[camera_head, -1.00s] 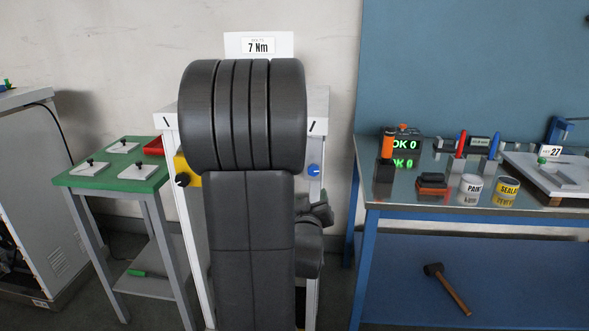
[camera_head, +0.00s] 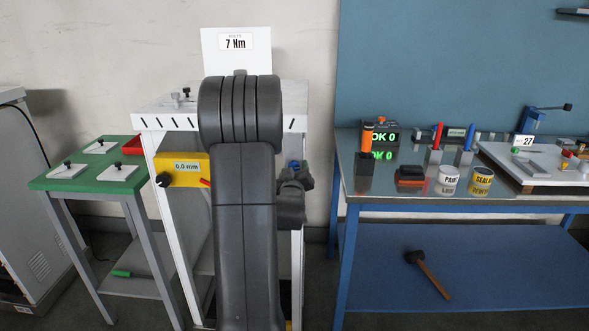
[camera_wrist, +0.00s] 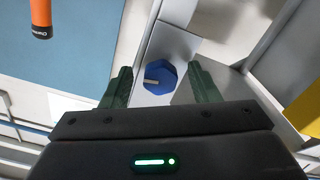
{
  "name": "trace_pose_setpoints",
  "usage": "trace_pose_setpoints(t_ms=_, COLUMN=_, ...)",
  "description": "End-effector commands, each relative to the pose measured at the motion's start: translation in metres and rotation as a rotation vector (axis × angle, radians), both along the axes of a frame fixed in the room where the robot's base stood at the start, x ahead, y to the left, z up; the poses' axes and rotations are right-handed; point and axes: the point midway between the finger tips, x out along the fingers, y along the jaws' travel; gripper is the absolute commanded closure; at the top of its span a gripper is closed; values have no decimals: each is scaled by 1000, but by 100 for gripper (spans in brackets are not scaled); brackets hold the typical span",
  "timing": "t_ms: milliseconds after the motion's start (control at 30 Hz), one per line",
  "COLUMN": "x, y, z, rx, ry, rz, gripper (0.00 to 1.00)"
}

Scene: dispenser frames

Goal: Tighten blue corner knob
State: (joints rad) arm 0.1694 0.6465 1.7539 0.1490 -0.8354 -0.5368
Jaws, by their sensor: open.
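The blue corner knob (camera_wrist: 160,78) shows in the wrist view as a faceted blue knob with a pale pointer mark, on a light plate. My gripper (camera_wrist: 160,85) is open, its two dark green fingers on either side of the knob in that view. I cannot tell how far the fingertips reach past the knob. In the head view a little of the blue knob (camera_head: 294,164) shows at the right side of the white stand (camera_head: 150,122), mostly covered by my wrist. A sign on the stand (camera_head: 236,42) reads 7 Nm.
A yellow box (camera_head: 186,168) reading 0.0 with a black knob hangs on the stand's left. A green-topped table (camera_head: 85,184) stands left. A blue workbench (camera_head: 345,205) with cans and tools stands right. An orange-handled tool (camera_wrist: 40,15) shows in the wrist view.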

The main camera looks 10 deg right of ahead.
Motion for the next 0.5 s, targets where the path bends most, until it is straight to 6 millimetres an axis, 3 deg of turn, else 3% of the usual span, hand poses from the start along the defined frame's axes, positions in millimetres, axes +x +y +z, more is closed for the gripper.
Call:
trace_pose_setpoints(t_ms=333, x=4, y=-1, z=0, rx=0, ry=0, rz=0, gripper=45)
trace_pose_setpoints(t_ms=500, x=4, y=-1, z=0, rx=0, ry=0, rz=0, gripper=76)
